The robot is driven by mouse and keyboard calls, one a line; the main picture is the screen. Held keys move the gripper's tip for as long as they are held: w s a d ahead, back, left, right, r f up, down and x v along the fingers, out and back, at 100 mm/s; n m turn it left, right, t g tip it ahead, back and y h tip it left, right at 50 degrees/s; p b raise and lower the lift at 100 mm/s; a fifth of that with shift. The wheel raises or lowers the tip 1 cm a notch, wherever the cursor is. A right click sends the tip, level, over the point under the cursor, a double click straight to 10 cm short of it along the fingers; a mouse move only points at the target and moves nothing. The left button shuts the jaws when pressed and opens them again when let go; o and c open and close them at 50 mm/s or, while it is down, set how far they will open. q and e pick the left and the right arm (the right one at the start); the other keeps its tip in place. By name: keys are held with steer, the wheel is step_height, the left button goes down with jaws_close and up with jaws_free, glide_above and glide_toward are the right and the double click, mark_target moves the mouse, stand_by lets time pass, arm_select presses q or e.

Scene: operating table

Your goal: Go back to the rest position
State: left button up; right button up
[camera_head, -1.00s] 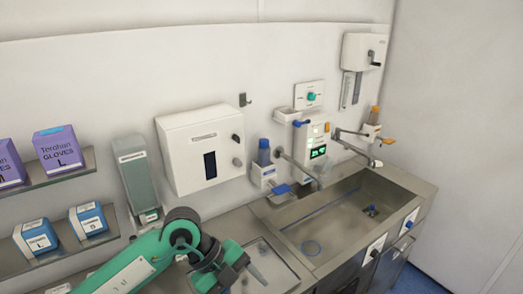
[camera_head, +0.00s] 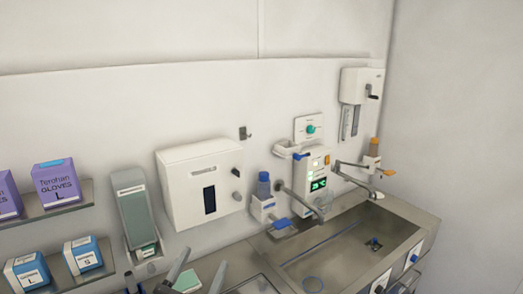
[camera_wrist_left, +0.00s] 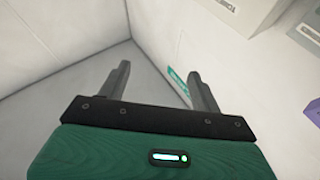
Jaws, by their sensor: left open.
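My left gripper (camera_head: 198,274) shows at the bottom edge of the head view, with only its two dark fingers and a little of its base in frame. The rest of my left arm is out of the head view. My right gripper is in neither view.
A steel sink (camera_head: 350,245) fills the lower right. A white dispenser (camera_head: 200,185) and a grey-green dispenser (camera_head: 132,205) are on the wall. Shelves at left hold a purple glove box (camera_head: 62,183) and a blue box (camera_head: 83,254).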

arm_select(q)
steer(key=s+a+f+n+g+y, duration=0.25)
steer(key=a+f+g+y, duration=0.2)
steer(key=f, duration=0.35)
steer(key=s+a+f+n+g+y, duration=0.25)
steer(key=a+f+y, duration=0.2)
steer(key=f, duration=0.45)
steer(key=s+a+f+m+g+h, duration=0.1)
steer(key=s+f+g, duration=0.4)
steer(key=s+f, duration=0.3)
steer(key=s+a+f+g, duration=0.1)
steer(key=s+f+g, duration=0.45)
steer(key=s, duration=0.45)
step_height(320, 180, down, 37)
steer(key=g+b, duration=0.2)
steer(key=b, duration=0.4)
steer(key=s+a+f+b, duration=0.3)
steer(key=s+f+b, duration=0.1)
steer(key=s+f, duration=1.5)
step_height(320, 180, down, 4)
steer(key=shift+s+a+f+m+g, duration=0.2)
steer(key=shift+s+m+g, duration=0.1)
steer(key=shift+s+g, duration=0.15)
